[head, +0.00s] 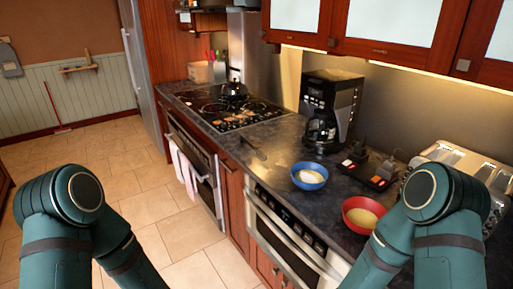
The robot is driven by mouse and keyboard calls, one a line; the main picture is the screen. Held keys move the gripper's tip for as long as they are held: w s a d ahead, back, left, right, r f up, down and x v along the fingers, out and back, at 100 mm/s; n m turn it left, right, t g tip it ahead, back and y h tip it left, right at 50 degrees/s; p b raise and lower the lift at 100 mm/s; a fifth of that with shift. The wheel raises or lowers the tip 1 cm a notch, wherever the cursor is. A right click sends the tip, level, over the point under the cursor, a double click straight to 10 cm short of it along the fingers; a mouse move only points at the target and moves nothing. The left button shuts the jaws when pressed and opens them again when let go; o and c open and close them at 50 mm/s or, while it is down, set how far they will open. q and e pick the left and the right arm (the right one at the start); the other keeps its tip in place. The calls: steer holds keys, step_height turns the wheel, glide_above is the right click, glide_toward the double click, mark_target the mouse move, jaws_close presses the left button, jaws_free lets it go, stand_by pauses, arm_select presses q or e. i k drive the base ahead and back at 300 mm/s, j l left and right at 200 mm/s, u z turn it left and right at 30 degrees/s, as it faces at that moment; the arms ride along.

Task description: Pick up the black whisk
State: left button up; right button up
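I cannot clearly make out a black whisk in the head view. A small dark utensil (254,148) lies on the dark countertop (270,165) between the cooktop and the blue bowl, too small to tell what it is. My two arms come in from the lower left and lower right. Both of my grippers are out of the picture, so their state does not show.
A blue bowl (308,184) and a red bowl (352,223) stand near the counter's front edge. Behind them are a coffee maker (345,95), a black tray (373,182) and a toaster (450,157). A microwave drawer (283,228) sits below. Tiled floor is clear at left.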

mark_target(242, 139)
steer(key=i+j+z, duration=0.1)
steer(key=i+j, duration=0.2)
steer(key=i+j+z, duration=0.1)
steer(key=i+j, duration=0.2)
steer(key=i+j+z, duration=0.1)
steer(key=i+j, duration=0.2)
steer(key=i+j+z, duration=0.1)
steer(key=i+j, duration=0.15)
steer(key=j, duration=0.2)
steer(key=i+j+z, duration=0.1)
steer(key=i+j, duration=0.15)
steer(key=j, duration=0.15)
steer(key=i+j+z, duration=0.1)
steer(key=i+j, duration=0.15)
steer(key=j, duration=0.15)
steer(key=i+j+z, duration=0.1)
steer(key=i+j, duration=0.15)
steer(key=j, duration=0.2)
